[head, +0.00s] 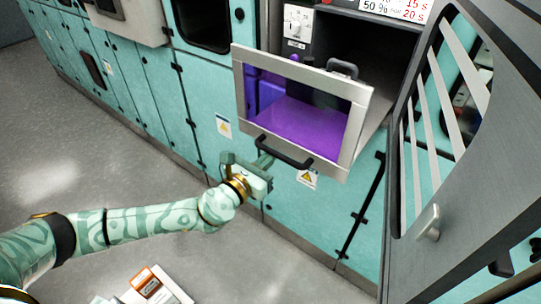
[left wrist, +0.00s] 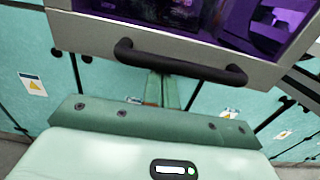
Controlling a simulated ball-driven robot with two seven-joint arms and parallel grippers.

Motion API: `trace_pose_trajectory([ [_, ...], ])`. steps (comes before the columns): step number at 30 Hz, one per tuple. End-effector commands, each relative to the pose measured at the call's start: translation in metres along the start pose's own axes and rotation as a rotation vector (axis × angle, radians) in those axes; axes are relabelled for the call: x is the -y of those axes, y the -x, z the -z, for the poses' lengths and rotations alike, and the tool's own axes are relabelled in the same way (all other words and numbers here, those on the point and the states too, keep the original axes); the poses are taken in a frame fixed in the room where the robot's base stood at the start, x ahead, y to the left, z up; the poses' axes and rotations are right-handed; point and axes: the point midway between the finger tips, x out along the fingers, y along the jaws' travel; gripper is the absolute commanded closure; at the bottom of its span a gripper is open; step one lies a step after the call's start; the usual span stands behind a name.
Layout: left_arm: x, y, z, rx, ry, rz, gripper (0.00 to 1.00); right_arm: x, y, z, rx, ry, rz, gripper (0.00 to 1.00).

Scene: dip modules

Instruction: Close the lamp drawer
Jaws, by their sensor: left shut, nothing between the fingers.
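The lamp drawer (head: 357,131) is pulled out of the teal cabinet wall in the head view. It has a grey frame, a clear front and a purple glow inside. Its black bar handle (head: 284,152) runs along the lower front edge. My left gripper (head: 265,162) is shut and empty, just below and in front of the left part of the handle. In the left wrist view the handle (left wrist: 180,62) crosses above the gripper fingers (left wrist: 163,88), which point toward the drawer front. I cannot tell whether they touch it. My right gripper is not in view.
A grey slatted door (head: 455,190) with a metal handle stands open at the right, close to the drawer. Teal cabinets (head: 150,85) line the wall at the left. A box and papers (head: 147,284) show at the bottom. The grey floor (head: 110,170) is otherwise clear.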

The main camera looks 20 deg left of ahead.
Motion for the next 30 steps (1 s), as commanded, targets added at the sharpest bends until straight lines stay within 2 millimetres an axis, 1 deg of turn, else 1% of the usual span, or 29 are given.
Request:
trace_pose_trajectory([
  [3,0.000,-0.006,0.000,0.000,0.000,0.000,1.00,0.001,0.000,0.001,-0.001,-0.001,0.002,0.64],
  [15,0.000,-0.007,0.000,-0.001,0.001,0.000,1.00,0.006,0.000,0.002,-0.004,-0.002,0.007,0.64],
  [20,0.000,-0.013,0.000,0.001,0.001,0.000,1.00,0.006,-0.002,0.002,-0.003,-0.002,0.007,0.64],
  [26,0.000,-0.036,0.001,0.002,0.000,-0.001,1.00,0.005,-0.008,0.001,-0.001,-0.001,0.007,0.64],
  [30,0.001,-0.060,0.001,0.002,0.003,0.000,1.00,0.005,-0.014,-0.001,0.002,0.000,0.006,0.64],
])
